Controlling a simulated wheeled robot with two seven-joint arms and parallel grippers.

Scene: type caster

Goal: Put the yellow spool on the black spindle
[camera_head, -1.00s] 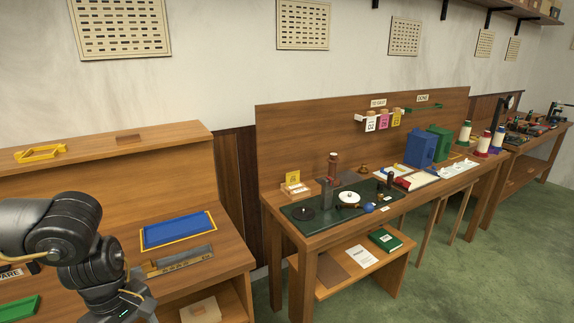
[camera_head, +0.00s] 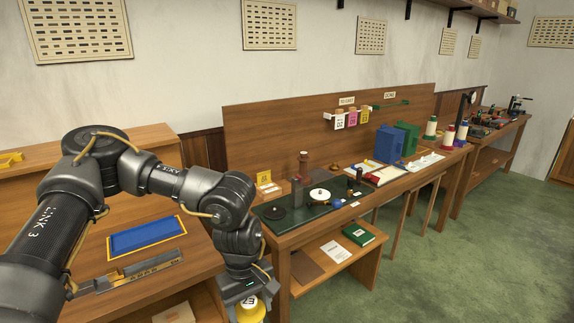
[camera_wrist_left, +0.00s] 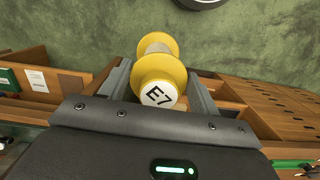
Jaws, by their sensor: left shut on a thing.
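My left gripper (camera_wrist_left: 162,90) is shut on the yellow spool (camera_wrist_left: 158,72), which has a white end label reading E7. In the head view the yellow spool (camera_head: 252,309) shows at the bottom edge, under my left wrist, over the gap in front of the bench. Other spools stand at the far end of the long bench: a green-and-white one (camera_head: 430,129), a red-and-white one (camera_head: 447,136) and a blue-and-white one (camera_head: 461,135). I cannot make out the black spindle for certain. My right gripper is not in view.
The long bench holds a dark green mat (camera_head: 270,222) with small parts, blue (camera_head: 389,143) and green boxes, and a white tray. A nearer bench at left holds a blue tray (camera_head: 147,236). Open green floor (camera_head: 450,250) lies at right.

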